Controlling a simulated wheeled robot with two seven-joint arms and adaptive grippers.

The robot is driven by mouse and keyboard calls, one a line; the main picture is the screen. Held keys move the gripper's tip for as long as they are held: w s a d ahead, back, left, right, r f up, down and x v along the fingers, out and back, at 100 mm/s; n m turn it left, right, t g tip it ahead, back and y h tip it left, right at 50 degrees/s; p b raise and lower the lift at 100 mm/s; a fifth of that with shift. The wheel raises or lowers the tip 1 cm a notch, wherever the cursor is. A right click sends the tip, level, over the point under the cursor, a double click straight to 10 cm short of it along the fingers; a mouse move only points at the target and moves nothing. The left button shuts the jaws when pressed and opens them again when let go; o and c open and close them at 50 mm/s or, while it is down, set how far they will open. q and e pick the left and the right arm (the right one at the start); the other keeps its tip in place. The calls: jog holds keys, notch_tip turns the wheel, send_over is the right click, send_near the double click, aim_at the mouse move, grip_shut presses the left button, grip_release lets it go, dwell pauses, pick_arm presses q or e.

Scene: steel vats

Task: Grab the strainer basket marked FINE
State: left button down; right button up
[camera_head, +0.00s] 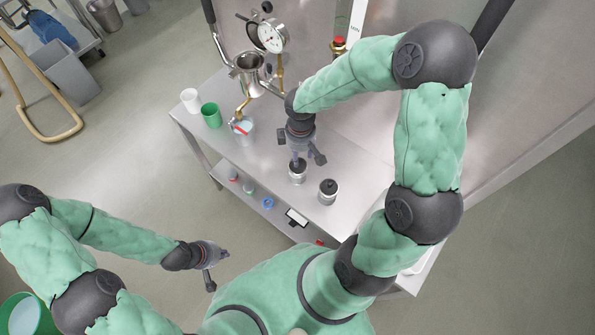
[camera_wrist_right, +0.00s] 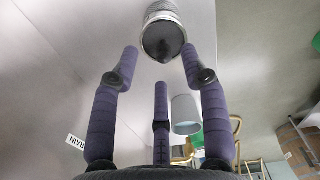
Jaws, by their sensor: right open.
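Two small steel cylinders with dark tops stand on the steel table, one on the left (camera_head: 297,173) and one nearer its right edge (camera_head: 328,192). They may be the strainer baskets; no FINE marking is readable on either. My right gripper (camera_head: 303,155) is open, pointing down just above the left cylinder. In the right wrist view one steel cylinder with a dark top (camera_wrist_right: 161,18) lies ahead of the spread fingers (camera_wrist_right: 161,58), and I see no finger closed on it. My left gripper (camera_head: 212,266) is open and empty, away from the table.
A steel vessel with a pressure gauge (camera_head: 271,37) stands behind. Small items lie on the lower shelf (camera_head: 222,172).

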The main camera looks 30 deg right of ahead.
aim_at(298, 169)
jog(key=f, duration=0.1)
jog(key=f+b, duration=0.1)
jog(key=f, duration=0.3)
jog(key=shift+w+a+f, duration=0.1)
jog(key=shift+w+a, duration=0.15)
jog(key=shift+w, duration=0.1)
grip_shut()
